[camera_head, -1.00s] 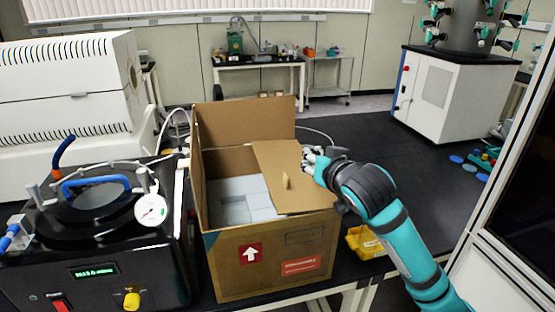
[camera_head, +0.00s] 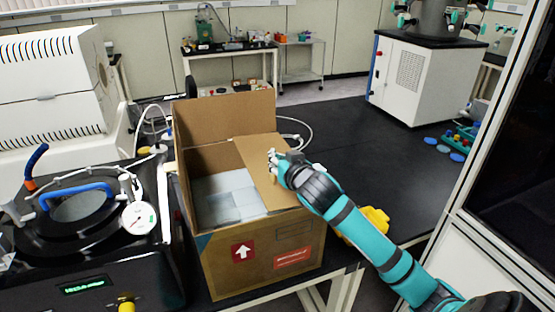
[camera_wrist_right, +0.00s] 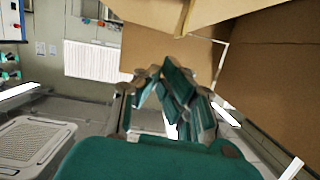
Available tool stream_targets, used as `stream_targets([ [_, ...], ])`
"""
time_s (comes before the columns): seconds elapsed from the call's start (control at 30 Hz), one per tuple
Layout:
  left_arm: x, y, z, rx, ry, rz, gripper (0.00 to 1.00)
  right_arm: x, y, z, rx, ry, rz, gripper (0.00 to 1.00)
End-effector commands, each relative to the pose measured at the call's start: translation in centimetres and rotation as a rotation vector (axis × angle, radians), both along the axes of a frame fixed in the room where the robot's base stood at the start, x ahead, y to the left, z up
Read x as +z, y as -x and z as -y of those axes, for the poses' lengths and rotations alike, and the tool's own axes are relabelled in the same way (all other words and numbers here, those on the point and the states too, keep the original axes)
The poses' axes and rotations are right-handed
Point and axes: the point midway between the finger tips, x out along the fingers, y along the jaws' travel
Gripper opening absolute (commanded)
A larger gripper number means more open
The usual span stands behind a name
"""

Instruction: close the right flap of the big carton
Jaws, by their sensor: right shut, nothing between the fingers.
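The big carton (camera_head: 225,268) stands open at the top on the dark bench, with pale blocks (camera_head: 225,195) inside. Its right flap (camera_head: 255,165) is folded inward and covers the right part of the opening. The back flap (camera_head: 225,118) stands upright. My right gripper (camera_head: 272,162) is shut and empty at the right flap's upper face; I cannot tell whether it touches. In the right wrist view, my fingers (camera_wrist_right: 168,85) are close together below brown cardboard (camera_wrist_right: 265,75). My left gripper is not in view.
A black device with a gauge (camera_head: 138,216) stands close on the carton's left. A yellow object (camera_head: 372,220) lies to the right, beside my right arm. A dark glass-fronted cabinet is at the far right. The bench behind my arm is mostly clear.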

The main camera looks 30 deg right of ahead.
Motion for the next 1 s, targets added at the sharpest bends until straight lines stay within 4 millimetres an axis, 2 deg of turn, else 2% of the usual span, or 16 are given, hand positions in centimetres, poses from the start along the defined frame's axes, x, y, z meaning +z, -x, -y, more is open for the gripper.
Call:
stream_targets([
  [0.07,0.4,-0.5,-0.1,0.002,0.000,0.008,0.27,-0.7,0.0,0.0,-0.001,-0.002,-0.001,0.00],
  [0.2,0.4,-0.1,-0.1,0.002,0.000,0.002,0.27,-1.4,0.0,-0.1,-0.002,-0.001,0.001,0.00],
  [0.4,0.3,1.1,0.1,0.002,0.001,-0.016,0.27,-1.5,0.0,-0.1,-0.001,-0.001,0.002,0.00],
  [0.57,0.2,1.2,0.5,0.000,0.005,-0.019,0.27,-1.7,0.0,-0.2,-0.001,0.004,0.000,0.00],
  [0.77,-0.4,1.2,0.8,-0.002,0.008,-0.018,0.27,-3.7,-0.2,-0.9,-0.001,0.103,-0.025,0.00],
  [1.0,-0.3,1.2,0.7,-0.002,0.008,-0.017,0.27,-3.9,-0.2,-1.0,0.000,0.111,-0.033,0.00],
])
